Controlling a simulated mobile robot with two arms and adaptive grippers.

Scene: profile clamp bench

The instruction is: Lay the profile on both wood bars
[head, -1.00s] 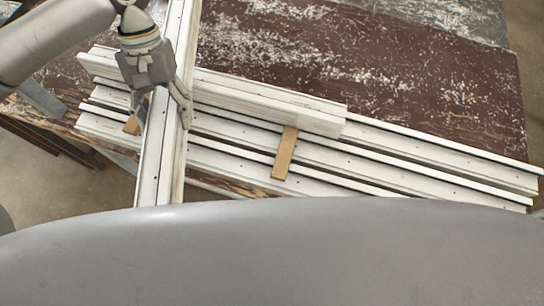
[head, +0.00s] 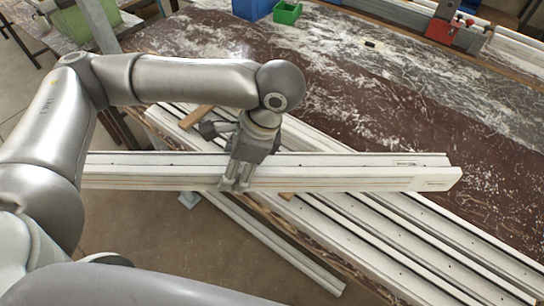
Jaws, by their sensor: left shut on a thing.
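The long white profile (head: 340,178) runs nearly level across the head view, with its right end over the bench. My left gripper (head: 236,184) is shut on it, left of its middle. One wood bar (head: 195,117) shows behind the profile at the left, partly beside my gripper. A small end of another wood bar (head: 287,196) shows just below the profile; the rest is hidden. I cannot tell whether the profile touches either bar. My right gripper is not in view.
Several white profiles (head: 400,235) lie slantwise along the front of the brown bench (head: 400,110). A green bin (head: 287,12), a blue box (head: 252,8) and a red clamp (head: 443,28) stand at the back. The middle of the bench is mostly clear.

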